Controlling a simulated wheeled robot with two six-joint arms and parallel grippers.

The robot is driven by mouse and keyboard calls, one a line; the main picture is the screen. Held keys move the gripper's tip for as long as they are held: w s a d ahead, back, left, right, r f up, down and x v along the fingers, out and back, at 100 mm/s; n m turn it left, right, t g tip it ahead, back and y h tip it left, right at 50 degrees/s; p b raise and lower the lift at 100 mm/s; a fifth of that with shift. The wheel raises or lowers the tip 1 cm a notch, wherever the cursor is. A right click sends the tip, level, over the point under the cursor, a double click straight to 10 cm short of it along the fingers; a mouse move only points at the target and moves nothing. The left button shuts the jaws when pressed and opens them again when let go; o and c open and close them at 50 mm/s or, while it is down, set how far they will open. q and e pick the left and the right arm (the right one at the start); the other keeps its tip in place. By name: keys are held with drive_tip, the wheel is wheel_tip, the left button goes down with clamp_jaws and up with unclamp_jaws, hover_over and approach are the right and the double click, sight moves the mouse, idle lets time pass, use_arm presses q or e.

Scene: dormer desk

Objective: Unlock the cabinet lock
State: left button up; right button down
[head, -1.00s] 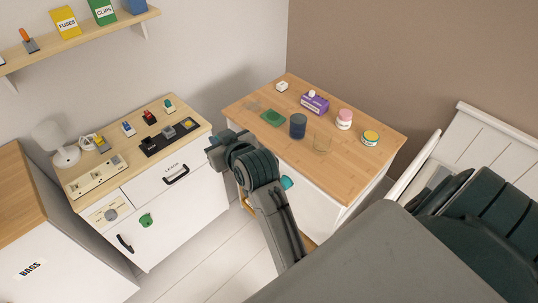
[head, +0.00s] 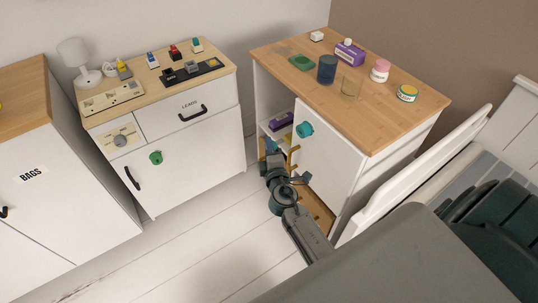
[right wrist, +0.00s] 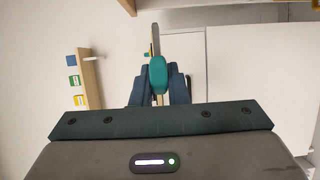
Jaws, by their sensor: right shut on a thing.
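My right gripper (head: 271,152) is low in front of the right cabinet, beside its open shelves. In the right wrist view, its fingers (right wrist: 158,92) are shut on a teal-headed piece (right wrist: 157,74) with a thin flat part pointing away, which looks like a key. In the head view the held piece is too small to make out. My left gripper is not in view.
The floor (head: 200,235) between the cabinets and me is clear.

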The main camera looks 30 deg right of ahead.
sight(282, 140)
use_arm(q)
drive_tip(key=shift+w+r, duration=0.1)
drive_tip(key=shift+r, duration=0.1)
use_arm(e)
drive_tip(key=shift+f, duration=0.25)
drive_tip(key=shift+a, duration=0.1)
drive_tip(key=shift+d, duration=0.2)
drive_tip(key=d, duration=0.3)
drive_tip(key=shift+w+d, duration=0.1)
drive_tip(key=shift+d, duration=0.65)
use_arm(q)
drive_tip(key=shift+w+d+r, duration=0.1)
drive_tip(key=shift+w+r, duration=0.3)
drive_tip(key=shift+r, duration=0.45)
use_arm(e)
drive_tip(key=shift+w+d, duration=0.1)
drive_tip(key=shift+d, duration=0.35)
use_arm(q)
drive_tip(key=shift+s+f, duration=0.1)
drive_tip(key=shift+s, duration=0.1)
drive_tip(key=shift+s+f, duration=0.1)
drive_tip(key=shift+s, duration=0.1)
